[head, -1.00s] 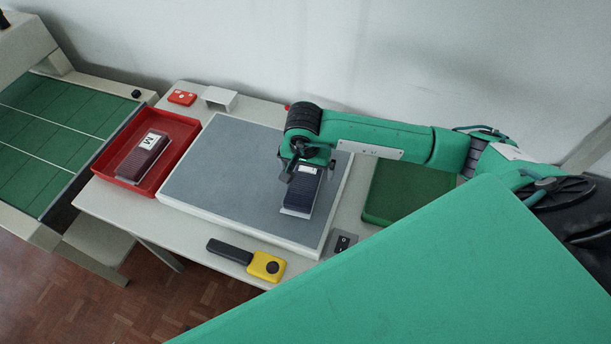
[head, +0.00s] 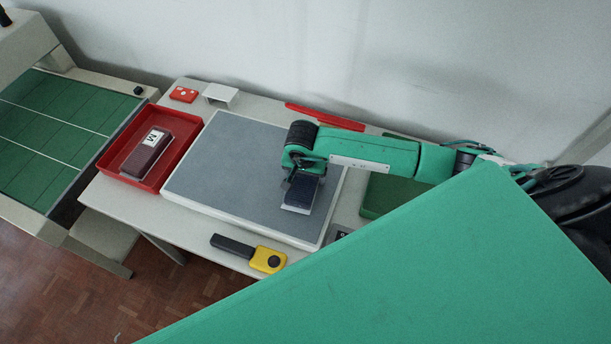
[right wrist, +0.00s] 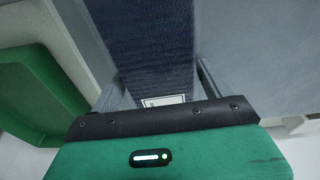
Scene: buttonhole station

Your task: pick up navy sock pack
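The navy sock pack (head: 301,194) lies on the right part of the grey pad (head: 235,165). My right gripper (head: 302,181) is over it and hides its far end. In the right wrist view the dark blue pack (right wrist: 150,45) runs between the two fingers of my right gripper (right wrist: 160,88), with a small white label near the palm. The fingers stand apart, one on each side of the pack; they look open, and firm contact is not visible. My left gripper is not in view.
A red tray (head: 107,170) at the left holds a maroon pack (head: 147,153) marked M. A yellow and black tool (head: 265,260) lies at the front edge. A green tray (head: 385,195) is right of the pad. A red bar (head: 325,117) lies at the back.

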